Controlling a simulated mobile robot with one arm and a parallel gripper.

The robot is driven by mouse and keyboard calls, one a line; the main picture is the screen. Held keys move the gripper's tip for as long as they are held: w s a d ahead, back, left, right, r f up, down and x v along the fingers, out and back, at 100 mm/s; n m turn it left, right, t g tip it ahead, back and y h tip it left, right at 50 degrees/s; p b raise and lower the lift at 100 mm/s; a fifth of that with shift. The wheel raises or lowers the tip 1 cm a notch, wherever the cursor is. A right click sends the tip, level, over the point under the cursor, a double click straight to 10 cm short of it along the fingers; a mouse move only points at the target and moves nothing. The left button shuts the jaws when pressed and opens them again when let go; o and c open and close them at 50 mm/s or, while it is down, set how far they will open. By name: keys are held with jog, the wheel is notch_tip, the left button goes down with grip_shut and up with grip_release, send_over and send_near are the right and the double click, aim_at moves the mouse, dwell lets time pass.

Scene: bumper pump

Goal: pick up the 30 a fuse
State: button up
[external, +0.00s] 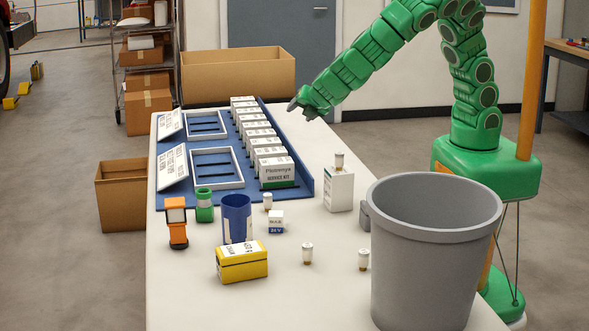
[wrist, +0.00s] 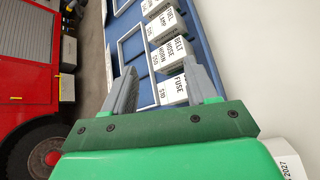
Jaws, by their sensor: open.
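My gripper (external: 302,110) is above the far right edge of the blue tray (external: 311,189), fingers apart and empty. In the wrist view the open fingers of my gripper (wrist: 162,75) frame a white label or box marked FUSE $10 (wrist: 174,92). Small white capped cylinders stand on the table, one near the front (external: 307,253), one at the right (external: 363,259) and one by the blue cup (external: 267,201). Another capped cylinder (external: 339,161) stands on a white carton (external: 340,190). No 30 A marking is readable, so I cannot tell which thing is the 30 A fuse.
A row of white boxes (external: 270,153) lines the tray beside white frames (external: 216,168). A blue cup (external: 236,217), yellow box (external: 241,261), green holder (external: 204,206) and orange lamp (external: 177,222) stand in front. A large grey bin (external: 430,260) blocks the right.

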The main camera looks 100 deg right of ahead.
jog(key=w+a+f+n+t, duration=0.3)
jog(key=w+a+f+n, duration=0.25)
jog(key=a+f, duration=0.2)
jog(key=n+t, duration=0.3)
jog(key=n, duration=0.4)
send_near(271, 200)
jog(key=d, duration=0.1)
jog(key=w+d, duration=0.1)
jog(key=d+f, duration=0.1)
jog(key=shift+w+d+f+y, duration=0.15)
jog(key=shift+w+y, duration=0.15)
jog(key=shift+x, duration=3.9)
jog(key=shift+w, duration=0.15)
jog(key=c, duration=1)
